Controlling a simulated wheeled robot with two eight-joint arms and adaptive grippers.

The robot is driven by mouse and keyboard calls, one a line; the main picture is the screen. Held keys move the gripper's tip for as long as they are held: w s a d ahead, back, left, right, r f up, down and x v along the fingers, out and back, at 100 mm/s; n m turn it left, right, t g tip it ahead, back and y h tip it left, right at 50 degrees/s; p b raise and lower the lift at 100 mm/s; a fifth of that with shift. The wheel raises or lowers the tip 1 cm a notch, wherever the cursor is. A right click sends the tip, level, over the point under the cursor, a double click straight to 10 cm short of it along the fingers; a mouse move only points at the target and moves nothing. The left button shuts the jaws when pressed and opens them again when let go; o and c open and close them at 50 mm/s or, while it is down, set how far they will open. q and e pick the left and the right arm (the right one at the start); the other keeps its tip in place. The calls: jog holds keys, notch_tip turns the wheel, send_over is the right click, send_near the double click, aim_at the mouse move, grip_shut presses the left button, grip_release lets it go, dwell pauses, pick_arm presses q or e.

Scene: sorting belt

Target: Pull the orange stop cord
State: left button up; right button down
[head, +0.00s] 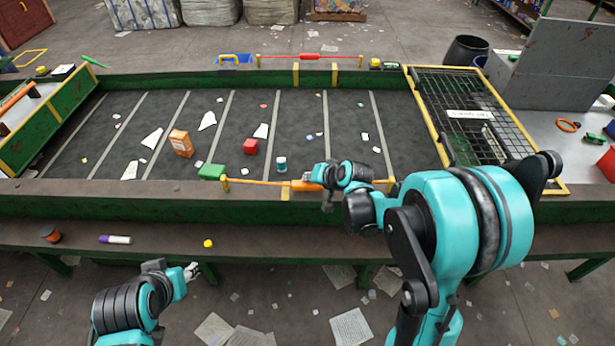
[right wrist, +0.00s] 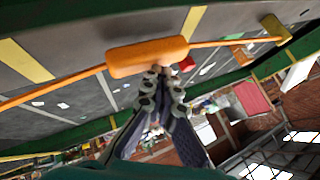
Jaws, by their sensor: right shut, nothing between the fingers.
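The orange stop cord (head: 258,183) runs along the near rim of the belt between two yellow posts, with a thicker orange handle (head: 303,187) at its middle. In the right wrist view the handle (right wrist: 148,56) lies just beyond my fingertips, and the cord slants slightly on both sides. My right gripper (head: 326,200) is at the right end of the handle. In the right wrist view its fingers (right wrist: 158,74) are closed together and empty, with tips overlapping the handle's lower edge; I cannot tell if they touch it. My left gripper (head: 191,272) hangs low, away from the cord; its jaws are too small to read.
A similar red cord (head: 310,56) spans the far rim. A purple-white marker (head: 115,239) and yellow cap (head: 208,243) lie on the near ledge.

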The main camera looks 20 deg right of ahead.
jog(key=shift+r+p, duration=1.35)
jog(key=shift+r, duration=0.6)
notch_tip(320, 180, up, 5)
jog(key=p, duration=0.3)
jog(key=shift+p, duration=0.35)
jog(key=n+h+b, duration=0.1)
jog(key=n+b, duration=0.1)
jog(key=b, duration=0.5)
send_near(309, 184)
jog(key=s+a+r, duration=0.3)
jog(key=s+r, duration=0.1)
jog(key=s, duration=0.2)
jog(key=s+f+n+h+b, duration=0.1)
jog(key=s+f+b, duration=0.1)
jog(key=s, duration=0.4)
jog(key=s+d+f+n+g+h+b, duration=0.1)
jog(key=s+f+n+b, duration=0.1)
jog(key=s, duration=0.4)
jog(key=shift+s+f+b, duration=0.15)
jog(key=shift+f+b, duration=0.35)
jog(key=shift+f, duration=0.4)
